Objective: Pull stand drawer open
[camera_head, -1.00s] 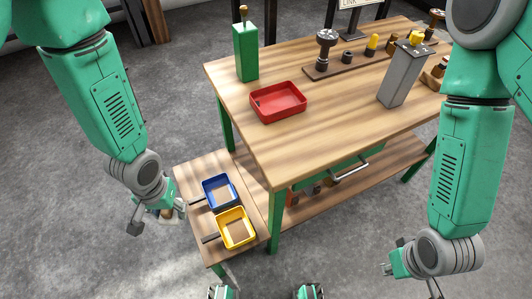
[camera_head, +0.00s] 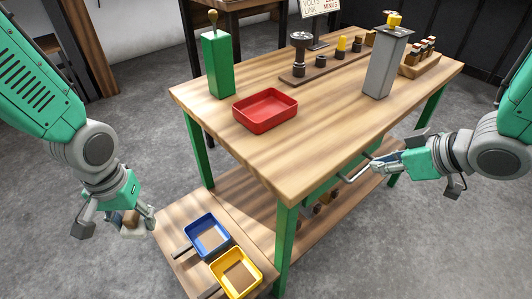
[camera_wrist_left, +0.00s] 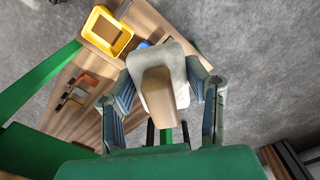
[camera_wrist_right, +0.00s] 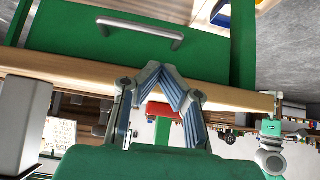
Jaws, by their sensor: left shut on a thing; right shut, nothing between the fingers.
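The stand drawer has a green front (camera_wrist_right: 75,38) with a metal bar handle (camera_wrist_right: 140,31), seen in the right wrist view. In the head view the handle (camera_head: 350,173) shows under the table's front edge, and the drawer looks closed. My right gripper (camera_head: 376,162) is shut and empty, close to the handle's right end. In its wrist view the joined fingertips (camera_wrist_right: 160,67) lie apart from the bar, with nothing between them. My left gripper (camera_head: 118,222) is shut on a brown and pale grey thing (camera_wrist_left: 160,92), away from the drawer, left of the table.
The wooden tabletop (camera_head: 215,100) holds a red tray (camera_head: 265,112), a green box (camera_head: 217,65), a grey block (camera_head: 384,65) and a rack (camera_head: 425,62). A low side shelf holds a blue tray (camera_head: 207,235) and a yellow tray (camera_head: 237,273).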

